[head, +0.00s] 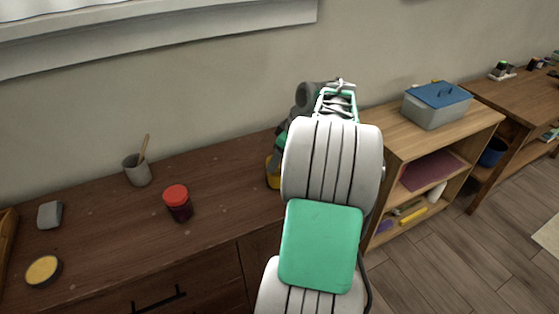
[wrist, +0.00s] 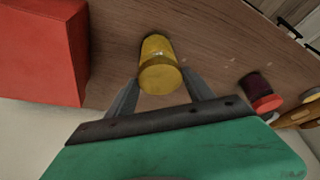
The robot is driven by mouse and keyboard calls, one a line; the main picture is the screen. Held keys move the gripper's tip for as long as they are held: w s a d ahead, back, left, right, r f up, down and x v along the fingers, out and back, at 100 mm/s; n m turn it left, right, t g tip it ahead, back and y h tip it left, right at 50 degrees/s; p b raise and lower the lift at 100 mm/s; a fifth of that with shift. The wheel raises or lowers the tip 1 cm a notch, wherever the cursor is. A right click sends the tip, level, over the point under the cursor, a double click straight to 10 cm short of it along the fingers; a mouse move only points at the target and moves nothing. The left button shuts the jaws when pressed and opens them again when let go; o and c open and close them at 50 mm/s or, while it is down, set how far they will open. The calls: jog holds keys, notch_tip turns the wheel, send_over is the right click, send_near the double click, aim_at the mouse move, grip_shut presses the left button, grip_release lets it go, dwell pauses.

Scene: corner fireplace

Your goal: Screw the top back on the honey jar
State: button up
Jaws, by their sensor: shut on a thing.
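The honey jar (wrist: 156,47) is amber-yellow and stands on the brown wooden top. In the head view only a yellow sliver of it (head: 272,173) shows beside my arm. A yellow round top (wrist: 160,79) sits at the jar's upper end in the wrist view. My gripper (wrist: 162,86) is shut on this top, with one finger on each side. I cannot tell how tightly the top sits on the jar. In the head view my arm hides the fingertips and most of the jar.
A red-lidded dark jar (head: 178,204), a cup with a wooden stick (head: 138,170), a grey block (head: 50,214) and a yellow-topped round tin (head: 43,271) stand to the left. A big red box (wrist: 40,50) is near the gripper. A lidded bin (head: 436,108) tops the right shelf.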

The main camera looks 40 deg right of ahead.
jog(key=shift+f, duration=0.15)
jog(key=shift+m+h+b, duration=0.4)
jog(key=shift+m+b, duration=0.2)
jog(key=shift+m, duration=1)
jog(key=shift+f+m+h+b, duration=0.1)
jog(key=shift+m+h+b, duration=0.3)
jog(key=shift+m+b, duration=0.1)
jog(key=shift+s+m+h, duration=0.1)
jog(key=shift+m+h, duration=0.3)
jog(key=shift+m, duration=0.6)
jog(key=shift+b, duration=0.3)
